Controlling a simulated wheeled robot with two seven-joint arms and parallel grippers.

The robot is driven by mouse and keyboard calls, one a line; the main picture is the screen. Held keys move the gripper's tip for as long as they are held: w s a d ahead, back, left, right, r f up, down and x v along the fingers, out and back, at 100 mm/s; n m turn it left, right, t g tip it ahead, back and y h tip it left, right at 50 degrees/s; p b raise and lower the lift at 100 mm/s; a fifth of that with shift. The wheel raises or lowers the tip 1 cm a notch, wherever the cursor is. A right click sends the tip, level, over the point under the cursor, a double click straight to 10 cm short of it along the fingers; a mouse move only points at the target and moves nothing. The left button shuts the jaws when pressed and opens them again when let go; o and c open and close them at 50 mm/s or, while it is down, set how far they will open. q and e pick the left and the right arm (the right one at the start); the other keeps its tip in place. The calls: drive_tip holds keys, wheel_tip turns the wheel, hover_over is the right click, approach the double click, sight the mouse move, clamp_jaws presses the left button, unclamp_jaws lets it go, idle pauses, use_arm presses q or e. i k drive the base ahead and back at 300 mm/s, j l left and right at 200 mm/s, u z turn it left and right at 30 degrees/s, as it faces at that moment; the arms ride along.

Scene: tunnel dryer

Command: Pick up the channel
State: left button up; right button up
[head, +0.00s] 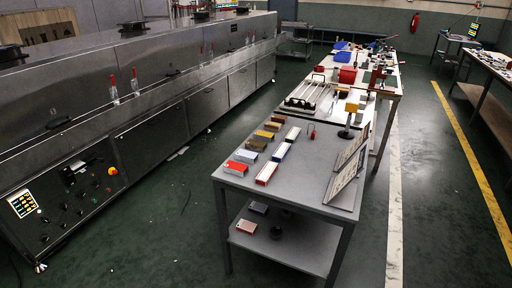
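The grey table (228,184) stands right of centre, with small coloured pieces laid in rows on its top. I cannot tell for sure which piece is the channel. Longer pieces with pale tops are a red-sided one (266,173), a blue-sided one (281,152) and one behind them (293,134). To their left lie a red and white piece (235,168), a blue-grey one (246,156) and brown and yellow ones (264,135). Neither of my grippers is in view.
A long steel dryer (160,90) with a control panel fills the left. The grey table has a lower shelf (285,240) and leaning boards (347,165) at its right edge. A cluttered bench (370,75) continues behind. Dark green floor is open between dryer and table.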

sight(254, 145)
drive_tip(key=z, duration=0.2)
drive_tip(key=i+j+z, duration=0.2)
drive_tip(key=z, duration=0.2)
drive_tip(key=i+j+z, duration=0.1)
drive_tip(key=j+z, duration=0.3)
drive_tip(key=i+j+z, duration=0.15)
drive_tip(key=z, duration=0.2)
drive_tip(key=j, duration=0.05)
